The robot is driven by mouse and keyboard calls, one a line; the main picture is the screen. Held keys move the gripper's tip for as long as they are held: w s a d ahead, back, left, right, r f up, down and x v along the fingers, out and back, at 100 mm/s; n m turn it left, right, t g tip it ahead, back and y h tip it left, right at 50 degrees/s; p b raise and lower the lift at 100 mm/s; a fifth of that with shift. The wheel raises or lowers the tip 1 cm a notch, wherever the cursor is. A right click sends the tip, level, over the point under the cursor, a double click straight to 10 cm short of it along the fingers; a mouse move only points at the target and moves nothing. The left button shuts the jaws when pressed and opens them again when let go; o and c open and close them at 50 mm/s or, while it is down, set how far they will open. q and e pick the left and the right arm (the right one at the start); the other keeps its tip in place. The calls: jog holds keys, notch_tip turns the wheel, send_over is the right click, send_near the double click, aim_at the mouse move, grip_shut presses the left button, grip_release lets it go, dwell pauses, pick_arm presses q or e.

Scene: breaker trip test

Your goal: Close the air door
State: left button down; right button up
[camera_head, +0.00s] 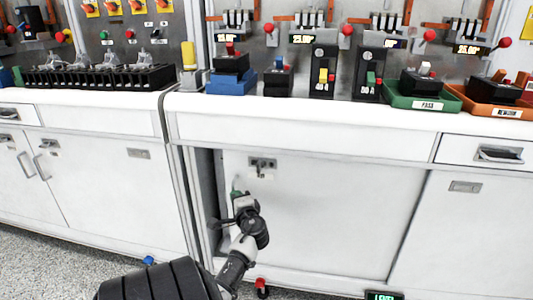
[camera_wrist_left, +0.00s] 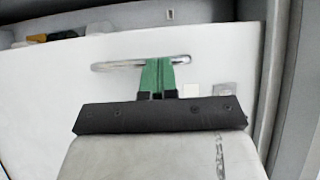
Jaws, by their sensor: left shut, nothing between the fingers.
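A white cabinet door panel (camera_head: 330,220) stands under the counter in the head view. A dark narrow gap (camera_head: 208,185) shows at its left side. In the left wrist view a white panel (camera_wrist_left: 60,95) has a long recessed metal handle (camera_wrist_left: 120,66). My left gripper (camera_head: 236,190) is at the panel's left part, below a small metal fitting (camera_head: 262,165). In the wrist view its green fingertips (camera_wrist_left: 158,76) are together, overlapping the handle, with nothing between them. Contact with the handle cannot be told. My right gripper is not in view.
The counter (camera_head: 300,110) above carries breakers, a green tray (camera_head: 395,98) and an orange tray (camera_head: 468,103). More cabinet doors (camera_head: 85,185) stand to the left and a drawer (camera_head: 485,152) to the right. Grey floor (camera_head: 40,265) shows at lower left.

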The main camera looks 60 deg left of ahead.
pick_arm(q)
jog(key=s+a, duration=0.5)
jog(key=s, duration=0.1)
jog(key=shift+a+r, duration=0.15)
jog(key=shift+a, duration=0.1)
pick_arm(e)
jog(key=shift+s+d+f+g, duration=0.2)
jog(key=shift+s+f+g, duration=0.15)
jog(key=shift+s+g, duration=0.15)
pick_arm(q)
jog(key=shift+w+d, duration=0.1)
jog(key=shift+w, duration=0.1)
